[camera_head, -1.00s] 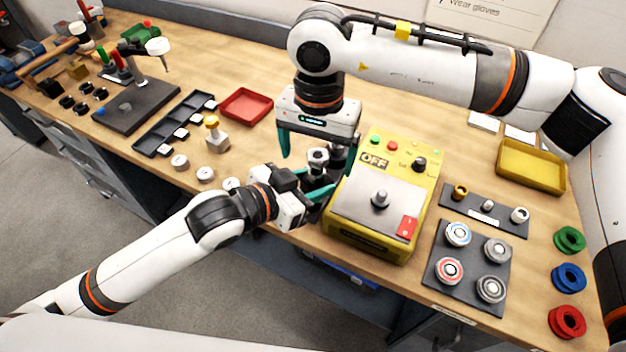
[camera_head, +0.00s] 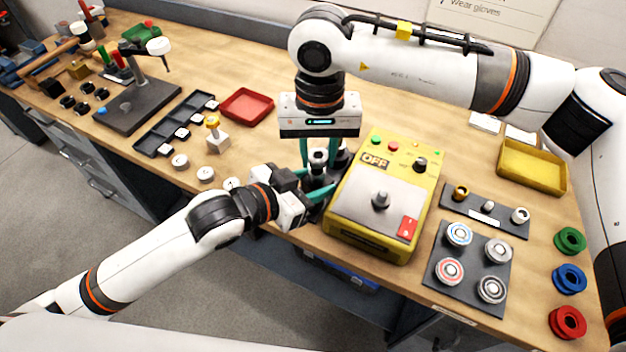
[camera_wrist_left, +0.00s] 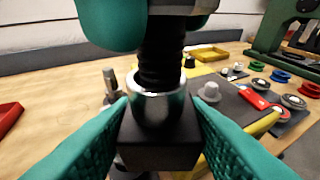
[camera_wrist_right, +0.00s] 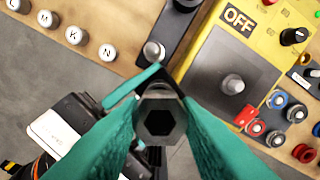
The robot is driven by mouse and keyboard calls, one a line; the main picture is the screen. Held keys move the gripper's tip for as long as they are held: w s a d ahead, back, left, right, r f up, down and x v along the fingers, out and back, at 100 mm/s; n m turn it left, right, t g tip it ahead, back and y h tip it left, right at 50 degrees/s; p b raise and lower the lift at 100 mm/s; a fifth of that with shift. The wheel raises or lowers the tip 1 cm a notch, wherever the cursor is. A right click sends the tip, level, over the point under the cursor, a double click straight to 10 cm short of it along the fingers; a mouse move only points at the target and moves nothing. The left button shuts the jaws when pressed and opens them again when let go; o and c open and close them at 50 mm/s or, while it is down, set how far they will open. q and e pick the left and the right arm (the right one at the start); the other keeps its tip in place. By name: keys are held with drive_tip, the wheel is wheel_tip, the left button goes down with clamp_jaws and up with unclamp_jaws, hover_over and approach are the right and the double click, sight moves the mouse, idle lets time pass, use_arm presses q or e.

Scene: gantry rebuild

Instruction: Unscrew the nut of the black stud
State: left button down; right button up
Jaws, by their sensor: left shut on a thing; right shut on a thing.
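The black stud (camera_wrist_left: 162,60) stands upright with a silver collar (camera_wrist_left: 157,104) and a square black block (camera_wrist_left: 160,148) at its foot. My left gripper (camera_head: 318,192) comes in low from the left and is shut on the block, one teal finger on each side. A grey metal hex nut (camera_wrist_right: 160,120) sits on top of the stud; it also shows in the head view (camera_head: 318,155). My right gripper (camera_head: 320,162) points straight down and is shut on the nut. The stud is mostly hidden by the fingers in the head view.
The yellow box (camera_head: 368,237) with an OFF display stands close on the right. Another metal post (camera_wrist_right: 153,50) is beside the grippers. A red tray (camera_head: 246,106) and a black slotted rack (camera_head: 150,143) lie to the left. Bare table lies behind the right gripper.

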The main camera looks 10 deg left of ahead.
use_arm(q)
drive_tip(key=shift+r, duration=0.1)
use_arm(e)
drive_tip(key=shift+n, duration=0.8)
drive_tip(key=shift+r, duration=0.25)
drive_tip(key=shift+r, duration=1.3)
drive_tip(key=shift+r, duration=0.1)
drive_tip(key=shift+r, duration=1.9)
